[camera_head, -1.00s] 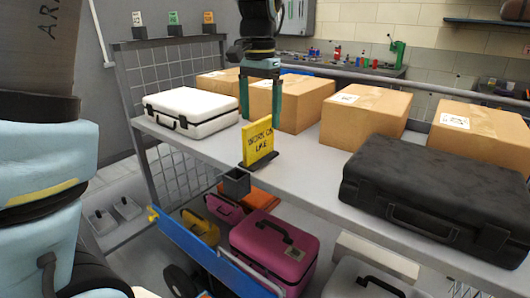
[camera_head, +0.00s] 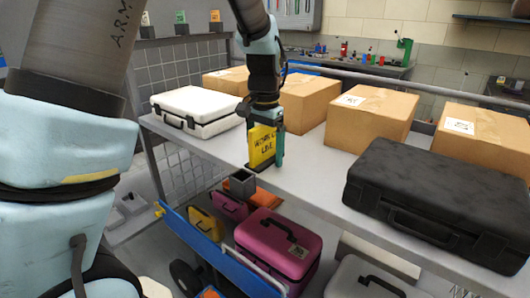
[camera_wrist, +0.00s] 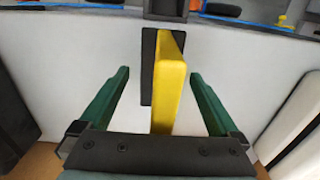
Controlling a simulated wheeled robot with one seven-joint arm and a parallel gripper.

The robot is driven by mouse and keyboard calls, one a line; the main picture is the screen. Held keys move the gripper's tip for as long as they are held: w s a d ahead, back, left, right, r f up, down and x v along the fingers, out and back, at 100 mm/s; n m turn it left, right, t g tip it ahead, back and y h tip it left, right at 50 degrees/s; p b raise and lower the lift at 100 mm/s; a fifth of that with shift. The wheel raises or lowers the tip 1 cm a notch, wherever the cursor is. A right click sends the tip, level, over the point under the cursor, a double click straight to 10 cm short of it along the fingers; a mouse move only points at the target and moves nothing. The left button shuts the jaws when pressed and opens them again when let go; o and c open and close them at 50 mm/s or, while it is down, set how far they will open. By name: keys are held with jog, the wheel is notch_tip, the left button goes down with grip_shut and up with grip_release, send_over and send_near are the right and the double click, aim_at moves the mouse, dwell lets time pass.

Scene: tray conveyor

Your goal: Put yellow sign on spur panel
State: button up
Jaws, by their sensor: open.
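The yellow sign (camera_head: 260,145) with black lettering stands upright in a dark base (camera_head: 260,166) near the front edge of the grey shelf. My gripper (camera_head: 267,160) is lowered over it from above, pointing down. In the wrist view the open green fingers (camera_wrist: 160,76) stand on either side of the yellow sign (camera_wrist: 170,85), with a visible gap at each side. The dark base (camera_wrist: 149,70) lies flat under the sign. I cannot tell which surface is the spur panel.
A small grey open box (camera_head: 242,182) sits at the shelf edge by the sign. A white case (camera_head: 197,106) stands left, a black case (camera_head: 440,195) right, cardboard boxes (camera_head: 370,112) behind. A blue bar (camera_head: 215,248) and a magenta case (camera_head: 278,243) are below.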

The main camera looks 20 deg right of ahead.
jog(key=shift+c, duration=0.2)
grip_shut()
dwell(0.5)
